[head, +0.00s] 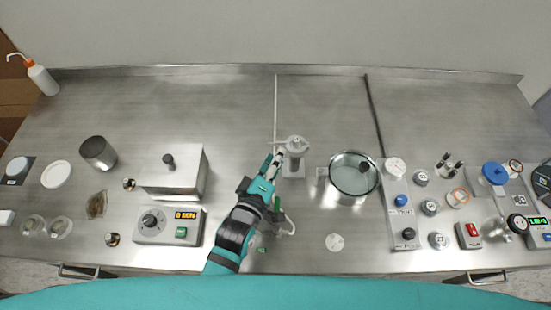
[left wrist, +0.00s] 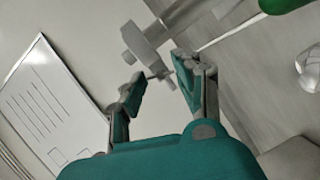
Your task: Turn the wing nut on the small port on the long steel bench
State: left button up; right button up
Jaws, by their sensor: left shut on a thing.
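The small port (head: 295,146) is a pale grey upright fitting near the middle of the long steel bench (head: 230,105). My left gripper (head: 276,162) reaches in from the front and is at the port's left side. In the left wrist view its two fingers (left wrist: 158,82) stand on either side of the end of a grey T-shaped part (left wrist: 147,50), and it is shut on the wing nut there. The wing nut is small and mostly hidden by the fingers, so its angle cannot be told. My right gripper is not in view.
A glass-topped round vessel (head: 354,175) stands close right of the port. A steel box (head: 172,178) and a control unit with an orange display (head: 167,225) are to the left. A panel of knobs (head: 400,205) lies farther right. The bench behind is mostly clear.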

pick_arm(q)
grip_shut()
jog(key=m+p, duration=0.2)
jog(key=p, duration=0.1)
jog(key=shift+g+y+p, duration=0.4)
jog(key=o, duration=1)
grip_release()
jog(key=shift+d+f, duration=0.1)
jog(key=shift+f, duration=0.05)
jog(key=shift+a, duration=0.2)
